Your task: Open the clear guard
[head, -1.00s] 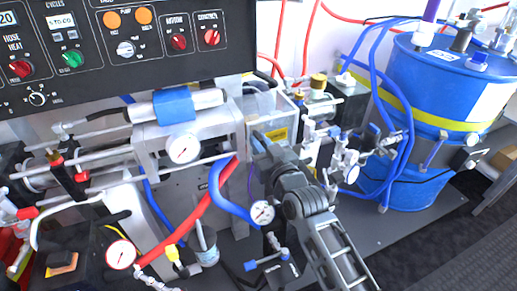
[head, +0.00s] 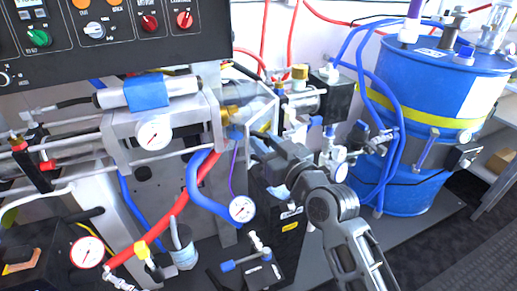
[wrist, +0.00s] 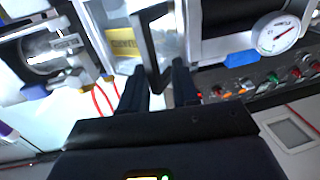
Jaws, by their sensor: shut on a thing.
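The clear guard (head: 262,108) is a see-through panel beside the grey pump block, at the centre of the head view. It stands swung out at an angle, and brass parts show in the gap to its left. My gripper (head: 256,142) is at the guard's lower front edge. In the wrist view my gripper's two dark fingers (wrist: 160,88) are shut around a dark upright bar (wrist: 150,45) on the guard. A yellow label (wrist: 122,42) shows behind clear plastic next to the bar. The fingertips are partly hidden in the head view.
The pump block with a gauge (head: 154,135) stands left of the guard. Valves and fittings (head: 335,160) crowd the right side, before a blue drum (head: 425,100).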

